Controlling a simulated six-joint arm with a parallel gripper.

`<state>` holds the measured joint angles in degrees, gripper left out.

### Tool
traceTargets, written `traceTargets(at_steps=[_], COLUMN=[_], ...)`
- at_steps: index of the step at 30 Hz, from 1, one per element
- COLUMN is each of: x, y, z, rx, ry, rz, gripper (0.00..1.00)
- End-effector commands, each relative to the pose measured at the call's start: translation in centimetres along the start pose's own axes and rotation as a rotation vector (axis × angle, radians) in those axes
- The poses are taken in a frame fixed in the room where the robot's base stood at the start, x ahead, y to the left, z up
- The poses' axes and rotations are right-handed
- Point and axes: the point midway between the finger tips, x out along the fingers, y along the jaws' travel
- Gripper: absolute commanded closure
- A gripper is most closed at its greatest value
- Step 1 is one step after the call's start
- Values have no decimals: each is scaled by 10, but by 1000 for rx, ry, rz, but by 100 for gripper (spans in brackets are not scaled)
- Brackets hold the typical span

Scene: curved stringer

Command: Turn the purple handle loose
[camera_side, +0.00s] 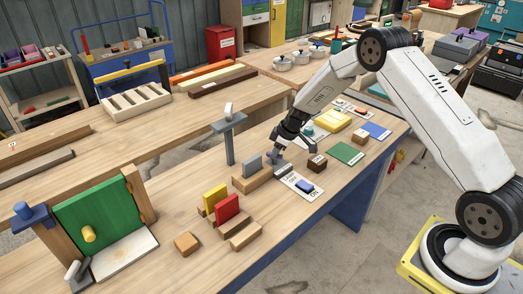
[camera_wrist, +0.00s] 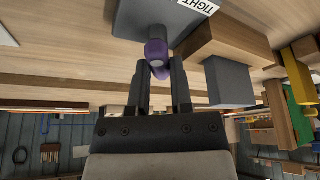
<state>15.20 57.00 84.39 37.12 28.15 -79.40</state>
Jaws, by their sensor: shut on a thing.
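The small purple handle (camera_side: 272,156) stands low near the front edge of the bench, mostly hidden by my gripper in the side view. In the wrist view the purple handle (camera_wrist: 156,50) sits between my two dark fingers, with a rounded top and a part reaching down between them. My gripper (camera_wrist: 158,66) is shut on it; it also shows in the side view (camera_side: 275,150), tilted down. The handle is beside a grey plate (camera_wrist: 133,18), next to a white label reading TIGHT (camera_wrist: 200,4).
A wooden block with an upright grey slab (camera_side: 252,165) stands close beside my gripper. A grey post with a flat top (camera_side: 229,145) rises just behind it. A blue switch on a white ON plate (camera_side: 304,187) lies in front. Red and yellow slabs (camera_side: 227,208) stand left.

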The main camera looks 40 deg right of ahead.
Motion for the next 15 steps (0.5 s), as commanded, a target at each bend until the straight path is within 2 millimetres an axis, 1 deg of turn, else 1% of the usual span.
traceTargets(at_steps=[7, 15], x=[0, -1], y=[1, 2], z=[-1, -1], rx=[-142, -209], ry=[1, 1], rz=[-57, -84], gripper=[100, 100])
